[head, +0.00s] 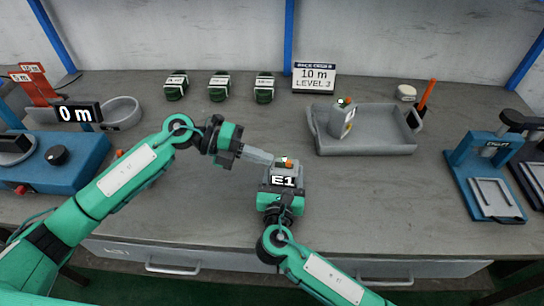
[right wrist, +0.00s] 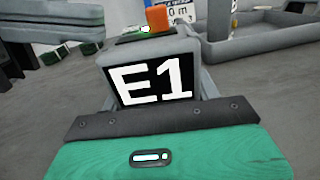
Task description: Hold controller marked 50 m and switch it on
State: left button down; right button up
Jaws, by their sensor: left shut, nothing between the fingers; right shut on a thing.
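A grey controller (head: 283,171) with a black face reading E1 is in my right gripper (head: 281,192), above the front middle of the table. It has a green part and an orange part on top. In the right wrist view the same controller (right wrist: 150,75) fills the middle, its E1 face towards the camera and its orange part upright on top. My left gripper (head: 268,158) is shut and empty, its fingertips close to the controller's top left. I cannot tell whether they touch. Left gripper fingers (right wrist: 90,25) show at upper left in the right wrist view. I see no 50 m mark.
A grey tray (head: 375,148) at the back holds a similar grey device (head: 341,120). Several dark green units (head: 219,87) line the back. A blue machine (head: 60,158) with a 0 m display stands left, a blue stand (head: 484,175) right.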

pick_arm(q)
jog(key=v, duration=1.1)
jog(key=shift+f, duration=0.1)
pick_arm(e)
jog(key=o, duration=1.1)
